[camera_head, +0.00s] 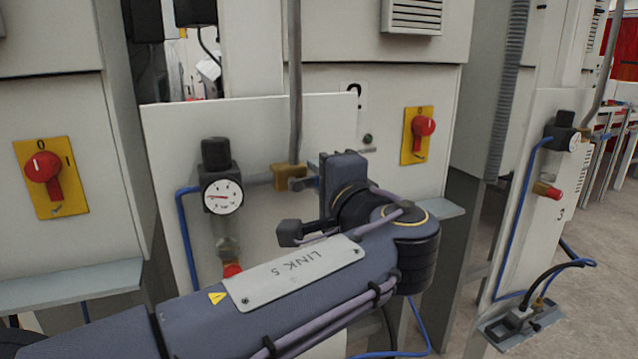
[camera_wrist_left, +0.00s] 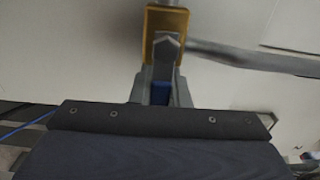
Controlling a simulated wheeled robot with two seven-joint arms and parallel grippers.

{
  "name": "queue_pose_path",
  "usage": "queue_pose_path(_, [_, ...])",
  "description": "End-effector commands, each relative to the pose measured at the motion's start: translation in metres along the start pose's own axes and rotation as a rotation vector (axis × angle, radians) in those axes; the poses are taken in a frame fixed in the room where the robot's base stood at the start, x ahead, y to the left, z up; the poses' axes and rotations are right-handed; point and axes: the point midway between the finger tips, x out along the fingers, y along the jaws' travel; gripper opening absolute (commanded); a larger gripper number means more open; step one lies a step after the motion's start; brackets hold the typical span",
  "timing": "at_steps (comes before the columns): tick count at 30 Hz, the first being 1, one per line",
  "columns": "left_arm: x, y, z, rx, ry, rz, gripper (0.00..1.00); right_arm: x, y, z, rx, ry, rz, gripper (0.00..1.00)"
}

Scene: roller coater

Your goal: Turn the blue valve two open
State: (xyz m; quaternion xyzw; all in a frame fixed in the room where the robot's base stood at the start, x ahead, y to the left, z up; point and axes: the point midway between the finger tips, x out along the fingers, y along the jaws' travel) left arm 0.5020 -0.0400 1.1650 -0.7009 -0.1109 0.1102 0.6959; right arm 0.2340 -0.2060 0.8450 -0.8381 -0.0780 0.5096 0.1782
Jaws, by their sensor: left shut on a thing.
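The brass valve body (camera_head: 290,176) sits at the foot of a vertical grey pipe in front of a white panel, in the middle of the head view. It also shows in the wrist view (camera_wrist_left: 165,22), with a grey lever end below it. My left gripper (camera_head: 307,184) reaches in from the right side of the valve, its arm crossing the lower middle. In the wrist view its fingers are shut on the blue valve handle (camera_wrist_left: 160,93), which is mostly hidden between them. My right gripper is not in view.
A pressure gauge (camera_head: 222,197) with a black regulator stands left of the valve. Red rotary switches on yellow plates are at left (camera_head: 43,168) and right (camera_head: 423,127). A second gauge unit (camera_head: 562,135) is at far right. Bare floor shows at lower right.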

Motion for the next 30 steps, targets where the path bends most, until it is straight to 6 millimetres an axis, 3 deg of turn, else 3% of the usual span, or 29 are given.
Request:
queue_pose_path(12, [0.000,0.000,0.000,-0.011,0.000,0.001,0.00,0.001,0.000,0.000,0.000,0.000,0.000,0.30])
queue_pose_path(13, [0.000,0.000,0.000,-0.011,0.000,0.001,0.17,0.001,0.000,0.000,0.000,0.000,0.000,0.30])
queue_pose_path(18, [0.000,0.000,0.000,-0.010,0.000,0.000,0.37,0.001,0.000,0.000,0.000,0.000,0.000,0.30])
queue_pose_path(26, [-0.001,0.000,0.000,-0.009,0.000,0.000,0.37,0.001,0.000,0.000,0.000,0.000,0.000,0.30])
queue_pose_path(30, [-0.013,-0.001,-0.001,-0.009,0.002,-0.001,0.37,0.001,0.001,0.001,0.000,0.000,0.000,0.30])
